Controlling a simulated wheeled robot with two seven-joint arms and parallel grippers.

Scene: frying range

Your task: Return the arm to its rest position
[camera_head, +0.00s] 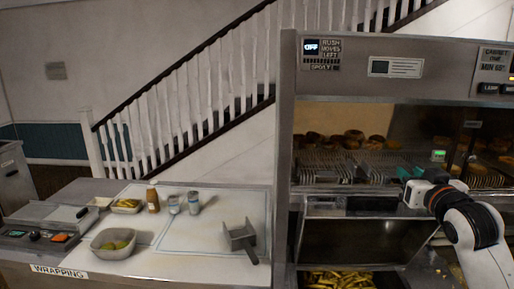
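My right arm (472,228), white with dark joints, comes in from the lower right. My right gripper (408,192) is in front of the frying range, just below its heated display shelf and above the dark bay. It points left and away; its fingers are too small and edge-on to tell whether they are open or shut. I see nothing clearly held in it. My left arm and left gripper do not show.
The steel frying range (350,72) fills the right side, with fries (338,280) in a pan at its bottom. On the left, a wrapping counter (185,262) carries a bowl (113,252), a chip scoop (239,238), a brown bottle (152,200) and two shakers (194,202).

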